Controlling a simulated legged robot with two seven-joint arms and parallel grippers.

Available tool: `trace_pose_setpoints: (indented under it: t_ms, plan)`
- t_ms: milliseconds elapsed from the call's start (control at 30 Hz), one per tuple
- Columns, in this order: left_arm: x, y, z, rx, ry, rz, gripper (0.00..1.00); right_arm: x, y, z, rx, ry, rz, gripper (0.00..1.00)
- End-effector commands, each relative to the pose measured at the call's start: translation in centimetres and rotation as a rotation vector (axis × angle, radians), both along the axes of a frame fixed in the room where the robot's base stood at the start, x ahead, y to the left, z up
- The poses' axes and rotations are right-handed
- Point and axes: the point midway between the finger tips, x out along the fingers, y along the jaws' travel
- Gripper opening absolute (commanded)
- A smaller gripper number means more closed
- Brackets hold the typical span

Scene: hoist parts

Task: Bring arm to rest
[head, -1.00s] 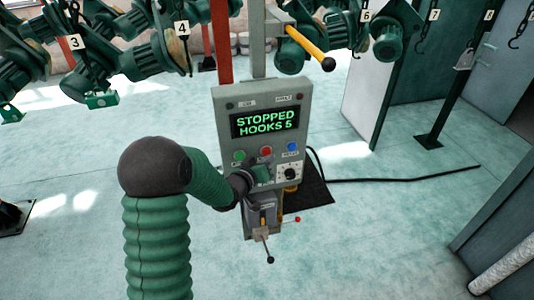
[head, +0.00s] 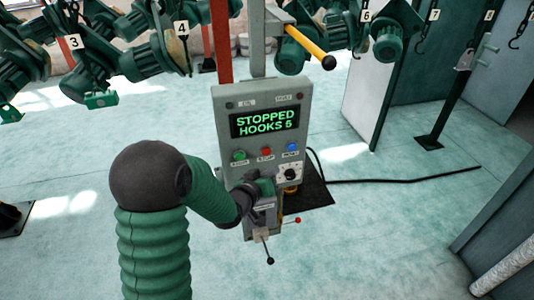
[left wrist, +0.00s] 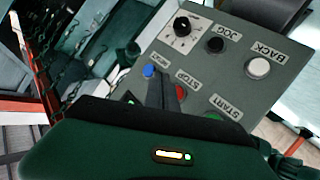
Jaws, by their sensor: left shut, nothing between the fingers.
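My left arm comes in from the lower left in the head view. Its left gripper (head: 262,188) is shut and empty, in front of the lower part of the grey control panel (head: 222,125), below the button row. I cannot tell whether it touches the panel. The display (head: 265,122) reads STOPPED and HOOKS with a digit that looks like 6. In the left wrist view the shut fingers (left wrist: 160,92) overlap the panel between the blue button (left wrist: 149,71) and the red STOP button (left wrist: 180,93). My right gripper is not in view.
A lever with a black knob (head: 270,260) and a red-tipped lever (head: 298,220) stick out below the panel. A yellow handle (head: 310,48) juts out above. Green hoist motors (head: 145,60) hang at the back. A black cable (head: 400,179) runs right across open floor.

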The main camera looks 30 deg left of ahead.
Motion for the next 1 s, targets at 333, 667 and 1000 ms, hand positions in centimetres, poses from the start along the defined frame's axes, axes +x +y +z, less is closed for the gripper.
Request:
trace_pose_setpoints:
  t_ms: [333, 667, 1000]
  plan:
    - [-0.2, -0.5, -0.9, 0.011, 0.027, -0.007, 0.0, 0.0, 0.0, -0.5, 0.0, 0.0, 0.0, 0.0]
    - [-13.0, -11.4, -16.2, 0.256, 0.744, -0.27, 0.0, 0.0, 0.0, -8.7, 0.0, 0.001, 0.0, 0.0]
    - [-22.0, -15.7, -19.1, 0.288, 1.039, -0.47, 0.0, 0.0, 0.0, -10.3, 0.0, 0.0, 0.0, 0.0]
